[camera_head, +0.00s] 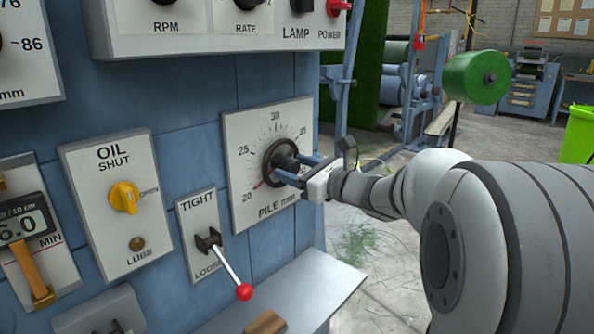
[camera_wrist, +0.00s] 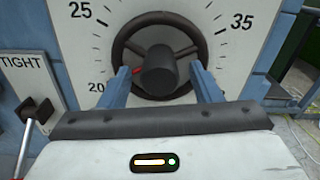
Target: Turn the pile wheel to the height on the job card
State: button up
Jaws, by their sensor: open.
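The pile wheel (camera_head: 273,160) is a dark spoked handwheel with a thick hub on the white PILE mm plate (camera_head: 238,133). The plate is marked 20, 25, 30 and 35. A red pointer mark (camera_wrist: 136,71) on the wheel's lower left points between 20 and 25, nearer 20. My gripper (camera_head: 301,169) is open in front of the wheel. In the wrist view its two blue fingers stand left and right of the hub (camera_wrist: 157,68), with gaps to it. I cannot tell whether they touch the rim. I cannot make out a job card.
Left of the wheel is the TIGHT/LOOSE lever (camera_head: 231,268) with a red knob, angled down toward LOOSE. Further left are the yellow OIL knob (camera_head: 124,197) and a digital gauge (camera_head: 22,225). A control box (camera_head: 190,45) overhangs above. A grey ledge (camera_head: 310,290) juts out below.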

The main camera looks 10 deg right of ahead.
jog(key=shift+w, duration=0.1)
jog(key=shift+c, duration=0.5)
jog(key=c, duration=0.9)
